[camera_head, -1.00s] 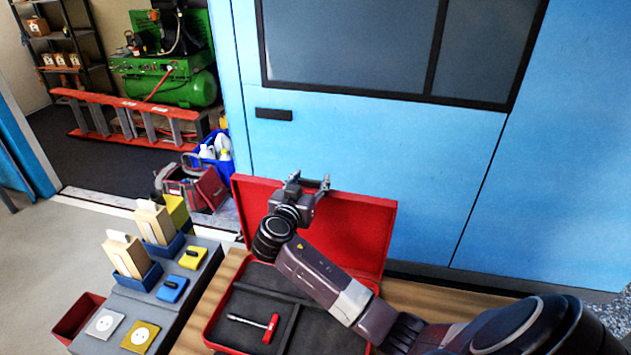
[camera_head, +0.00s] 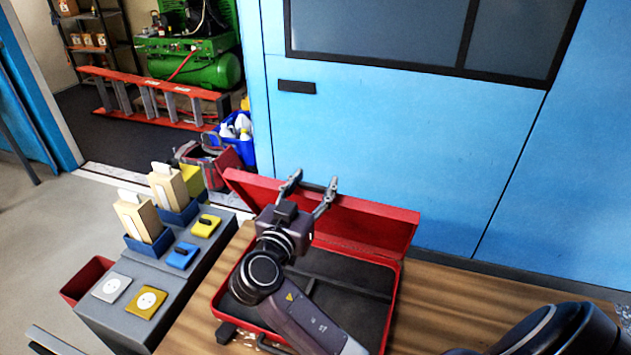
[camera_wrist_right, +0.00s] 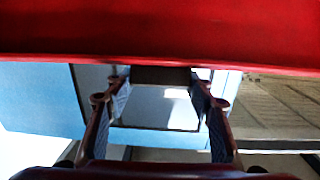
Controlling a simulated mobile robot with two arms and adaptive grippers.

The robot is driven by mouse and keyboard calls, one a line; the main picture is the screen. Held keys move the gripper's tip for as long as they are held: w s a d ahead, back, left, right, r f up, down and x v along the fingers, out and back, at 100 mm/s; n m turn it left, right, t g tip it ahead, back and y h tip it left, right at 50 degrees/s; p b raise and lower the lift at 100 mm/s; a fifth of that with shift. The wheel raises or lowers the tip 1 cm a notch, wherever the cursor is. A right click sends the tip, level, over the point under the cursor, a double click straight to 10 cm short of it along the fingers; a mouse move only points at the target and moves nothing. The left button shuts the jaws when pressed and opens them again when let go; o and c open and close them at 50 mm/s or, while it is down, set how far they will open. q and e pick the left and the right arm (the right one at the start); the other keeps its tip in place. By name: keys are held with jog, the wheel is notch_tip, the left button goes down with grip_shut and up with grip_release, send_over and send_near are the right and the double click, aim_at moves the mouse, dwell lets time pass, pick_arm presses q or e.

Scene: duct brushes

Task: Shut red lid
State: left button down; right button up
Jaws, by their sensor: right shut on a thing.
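The red lid (camera_head: 365,222) is hinged at the back of an open red case (camera_head: 391,308) on the wooden bench. The lid leans forward, part-way over the case. My right gripper (camera_head: 311,186) is at the lid's top edge, with one finger on each side of a dark piece there, and is shut on it. In the right wrist view the lid (camera_wrist_right: 160,30) fills the top as a red band, and my right gripper's fingers (camera_wrist_right: 160,88) flank a dark block below it. My right arm hides part of the case's inside. My left gripper is not in view.
A grey stepped stand (camera_head: 130,322) with sockets, switches and blue boxes stands left of the case. A small red bin (camera_head: 85,280) is beyond it. A blue wall (camera_head: 400,110) rises behind the bench. Bare wood (camera_head: 450,300) lies right of the case.

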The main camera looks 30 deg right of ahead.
jog(key=shift+f, duration=0.1)
jog(key=o, duration=1.7)
jog(key=v, duration=1.2)
jog(key=shift+a, duration=0.1)
